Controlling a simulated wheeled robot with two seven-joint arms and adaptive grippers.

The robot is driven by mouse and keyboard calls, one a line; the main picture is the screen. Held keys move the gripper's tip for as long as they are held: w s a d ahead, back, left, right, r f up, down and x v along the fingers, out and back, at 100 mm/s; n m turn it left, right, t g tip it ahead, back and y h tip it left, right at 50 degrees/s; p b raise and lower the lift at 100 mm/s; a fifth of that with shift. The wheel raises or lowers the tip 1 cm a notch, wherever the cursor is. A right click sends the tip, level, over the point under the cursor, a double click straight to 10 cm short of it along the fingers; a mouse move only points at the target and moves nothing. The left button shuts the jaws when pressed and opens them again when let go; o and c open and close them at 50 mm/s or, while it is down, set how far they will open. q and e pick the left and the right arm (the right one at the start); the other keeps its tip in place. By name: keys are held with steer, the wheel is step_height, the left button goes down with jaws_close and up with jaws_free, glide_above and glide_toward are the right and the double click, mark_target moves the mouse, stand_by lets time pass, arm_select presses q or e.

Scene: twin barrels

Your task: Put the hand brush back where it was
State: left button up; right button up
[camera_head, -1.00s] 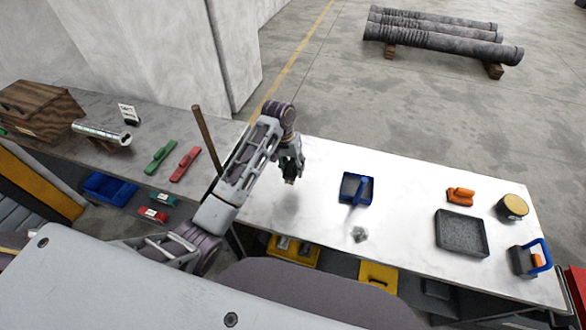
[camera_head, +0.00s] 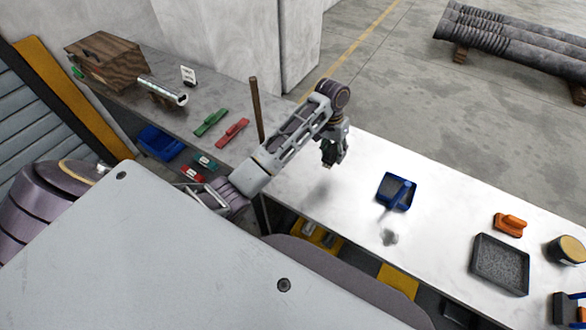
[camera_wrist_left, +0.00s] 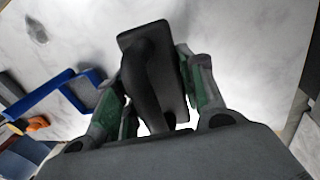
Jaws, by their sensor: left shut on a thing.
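My left gripper (camera_head: 334,155) is above the left part of the white tabletop, left of the blue dustpan (camera_head: 396,191). In the left wrist view my left gripper (camera_wrist_left: 150,105) is shut on a dark thing, a flat rectangular block with a curved black handle (camera_wrist_left: 145,75). It appears to be the hand brush; no bristles show. In the head view it is too small to make out in the fingers. A grey patch of dust (camera_head: 390,237) lies on the table in front of the dustpan. My right gripper is not in view.
A brown stick (camera_head: 257,108) stands upright by my left arm. Green (camera_head: 211,122) and red (camera_head: 233,132) handled tools lie on the grey bench. An orange-handled tool (camera_head: 510,224), dark tray (camera_head: 500,263) and round tin (camera_head: 566,250) stand right.

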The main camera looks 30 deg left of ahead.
arm_select(q)
steer(key=shift+a+m+b, duration=0.55)
steer(key=shift+a+m, duration=0.05)
steer(key=shift+a, duration=0.55)
steer(key=m+b, duration=0.3)
steer(key=b, duration=0.2)
glide_above(291, 168)
steer(key=shift+a+r+g+y, duration=0.2)
steer(key=shift+r+g+y, duration=0.1)
steer(key=shift+f, duration=0.15)
steer(key=shift+w+f+p, duration=0.1)
steer(key=shift+f+p, duration=0.25)
steer(key=shift+f, duration=2.65)
steer(key=shift+f, duration=1.9)
steer(key=shift+f, duration=0.1)
steer(key=o, duration=1)
